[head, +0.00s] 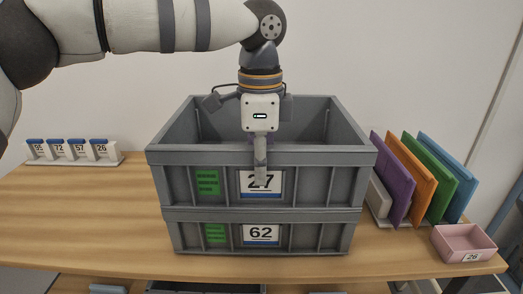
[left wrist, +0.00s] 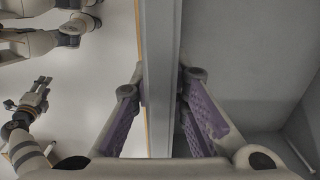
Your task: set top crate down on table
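The grey top crate (head: 320,187), labelled 27, sits stacked on the grey lower crate (head: 310,238), labelled 62, on the wooden table. My left gripper (head: 260,165) points down at the middle of the top crate's front wall. In the left wrist view the two purple-padded fingers (left wrist: 162,88) straddle that wall (left wrist: 160,45), one on each side, with their tips against it. The gripper is shut on the wall. My right gripper (left wrist: 38,92) shows small at the left of the left wrist view, away from the crates; its opening is unclear.
A white holder with number cards (head: 75,152) stands at the back left. A rack of coloured panels (head: 415,178) and a pink bin (head: 465,243), labelled 26, stand to the right. The table (head: 80,215) left of the crates is clear. More crates show below the front edge.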

